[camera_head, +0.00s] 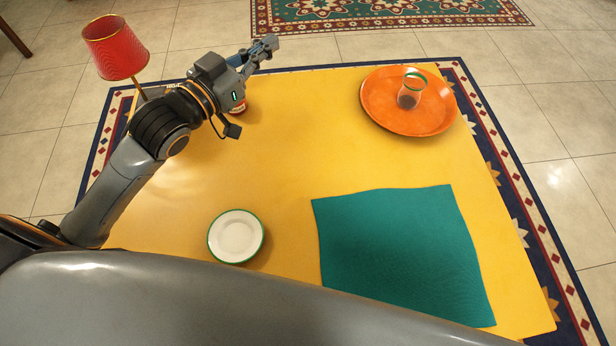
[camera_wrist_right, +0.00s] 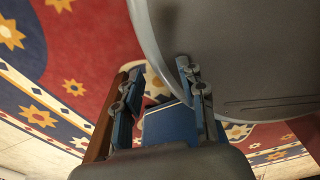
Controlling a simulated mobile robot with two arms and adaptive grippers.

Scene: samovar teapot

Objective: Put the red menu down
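I cannot make out a red menu in either view. My left gripper (camera_head: 268,45) reaches over the far left edge of the yellow table (camera_head: 240,165). Its fingers are small in the head view, and I cannot tell whether they are open or shut; no menu shows in them. My right gripper (camera_wrist_right: 160,72) shows only in the right wrist view. Its two fingers stand apart, with patterned carpet behind the gap and no menu between them. My right gripper is not visible in the head view.
A red-shaded lamp (camera_head: 116,50) stands at the far left. A can (camera_head: 238,106) is partly hidden behind my left wrist. An orange tray (camera_head: 385,120) holds a glass (camera_head: 411,90). A white plate (camera_head: 236,237) and a teal cloth (camera_head: 400,250) lie nearer. The table's middle is clear.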

